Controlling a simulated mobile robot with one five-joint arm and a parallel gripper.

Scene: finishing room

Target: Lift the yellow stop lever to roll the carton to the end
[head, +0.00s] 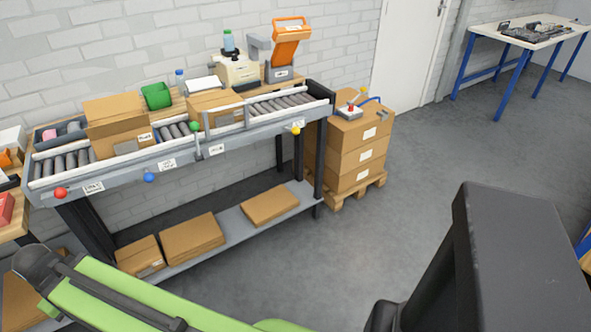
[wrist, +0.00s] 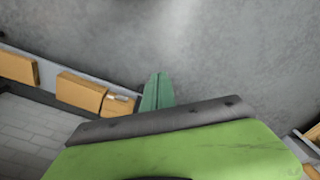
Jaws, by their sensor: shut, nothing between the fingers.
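The yellow stop lever (head: 296,128) shows as a yellow knob hanging low at the front rail near the right end of the roller conveyor (head: 250,122). One carton (head: 215,103) sits on the rollers mid-way, partly behind a grey bar. A larger carton (head: 118,125) sits farther left. Bare rollers (head: 280,103) lie right of the middle carton. My gripper (wrist: 157,92) shows in the wrist view as two green fingers close together, shut and empty over grey floor. It is away from the lever. In the head view I cannot make out its fingers.
Red (head: 61,193), blue (head: 149,177) and green (head: 194,126) knobs sit along the same rail. Cartons lie on the lower shelf (head: 232,222). Stacked boxes (head: 355,150) on a pallet stand at the right end. Floor (head: 400,200) in front and right is clear.

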